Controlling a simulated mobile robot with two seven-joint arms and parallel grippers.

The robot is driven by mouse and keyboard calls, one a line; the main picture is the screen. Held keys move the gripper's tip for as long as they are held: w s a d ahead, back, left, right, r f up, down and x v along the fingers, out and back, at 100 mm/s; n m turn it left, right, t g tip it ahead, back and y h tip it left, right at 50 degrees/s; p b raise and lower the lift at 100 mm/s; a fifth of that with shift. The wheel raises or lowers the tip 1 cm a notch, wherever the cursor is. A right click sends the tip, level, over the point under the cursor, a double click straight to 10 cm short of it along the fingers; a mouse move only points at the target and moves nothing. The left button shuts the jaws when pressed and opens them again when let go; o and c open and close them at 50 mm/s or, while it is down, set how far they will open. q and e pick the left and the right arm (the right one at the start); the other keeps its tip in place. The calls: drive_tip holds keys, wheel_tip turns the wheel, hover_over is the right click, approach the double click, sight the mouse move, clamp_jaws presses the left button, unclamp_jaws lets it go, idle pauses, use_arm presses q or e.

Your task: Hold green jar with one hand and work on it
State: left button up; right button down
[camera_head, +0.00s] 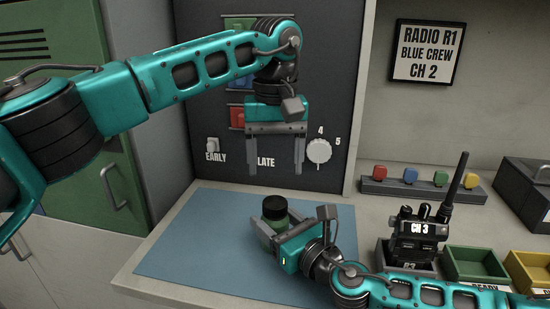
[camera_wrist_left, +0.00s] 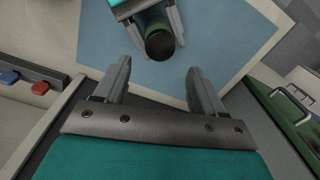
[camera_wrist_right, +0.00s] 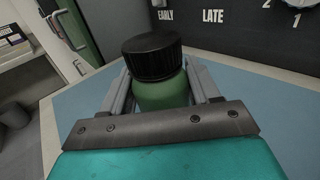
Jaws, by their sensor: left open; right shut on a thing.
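The green jar (camera_head: 277,217) with a black lid (camera_head: 274,203) stands upright on the blue mat (camera_head: 190,240). My right gripper (camera_head: 268,226) is shut around the jar's green body, below the lid. In the right wrist view the jar (camera_wrist_right: 163,93) sits between both fingers, and its lid (camera_wrist_right: 152,56) is free above them. My left gripper (camera_head: 274,160) is open and empty, pointing down in front of the dark panel, higher than the jar. In the left wrist view the lid (camera_wrist_left: 160,43) shows beyond the open fingers (camera_wrist_left: 160,85), apart from them.
The dark panel (camera_head: 335,120) behind carries a white dial (camera_head: 319,151) and a small switch (camera_head: 212,145). A radio (camera_head: 420,230) stands in a grey holder on the right, near a green tray (camera_head: 478,264) and a yellow tray (camera_head: 528,268). The mat's left side is clear.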

sight(275, 202)
use_arm(q)
drive_tip(key=m, duration=0.2)
drive_tip(key=shift+m, duration=0.4)
drive_tip(key=shift+f, duration=4)
